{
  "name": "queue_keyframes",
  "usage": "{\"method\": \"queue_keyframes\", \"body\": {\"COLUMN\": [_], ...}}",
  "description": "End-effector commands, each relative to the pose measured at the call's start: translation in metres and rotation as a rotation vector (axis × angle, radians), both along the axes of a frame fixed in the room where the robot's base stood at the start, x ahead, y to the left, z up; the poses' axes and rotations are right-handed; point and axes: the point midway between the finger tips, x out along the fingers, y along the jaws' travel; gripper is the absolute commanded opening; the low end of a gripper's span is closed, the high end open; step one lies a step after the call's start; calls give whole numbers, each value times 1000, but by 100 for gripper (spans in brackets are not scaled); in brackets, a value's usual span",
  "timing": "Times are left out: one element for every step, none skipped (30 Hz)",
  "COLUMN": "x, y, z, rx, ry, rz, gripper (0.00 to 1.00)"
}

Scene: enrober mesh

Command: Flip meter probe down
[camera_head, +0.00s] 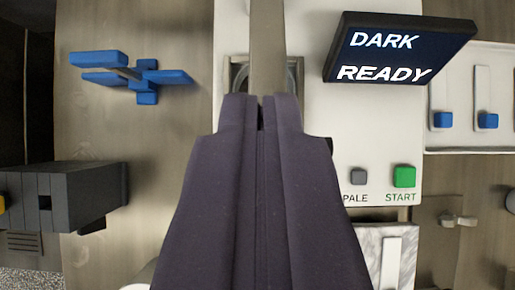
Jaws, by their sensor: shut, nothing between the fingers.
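My gripper (260,103) is shut and empty, with its dark fingers pointing up the picture from the bottom centre. A long grey-brown bar (268,48), which looks like the meter probe, runs from the top edge down to the fingertips. Its lower end is hidden behind them, and I cannot tell whether they touch it. Behind the bar is a recessed metal-rimmed opening (238,76) in the white panel (320,125). A tilted black display (398,50) to the right reads "DARK READY".
Below the display are a grey PALE button (359,176) and a green START button (404,176). Blue-knobbed sliders (442,119) are at the right. A blue-handled fitting (135,77) and a dark grey box (70,195) are at the left. Bare metal lies between them.

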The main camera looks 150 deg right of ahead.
Motion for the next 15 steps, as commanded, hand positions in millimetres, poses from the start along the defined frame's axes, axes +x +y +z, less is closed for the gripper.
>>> {"method": "queue_keyframes", "body": {"x": [-2,-3,-3,-4,-4,-5,-5,-5,-5,-5,-6,-6,-6,-6,-6], "y": [-3,-3,-4,-4,-4,-4,-5,-5,-5,-5,-5,-5,-5,-4,-4], "z": [-13,-17,-21,-25,-27,-30,-32,-33,-35,-35,-36,-36,-36,-36,-35], "rx": [-1,-1,-1,-1,-1,-1,-1,-1,-1,-1,-1,-1,-1,0,0], "ry": [4,4,3,3,3,3,2,2,2,2,2,2,2,1,1], "rz": [-2,-2,-2,-2,-1,-1,-1,-1,-1,0,0,1,1,1,1], "gripper": [0,0,0,0,0,0,0,0,0,0,0,0,0,0,0]}}
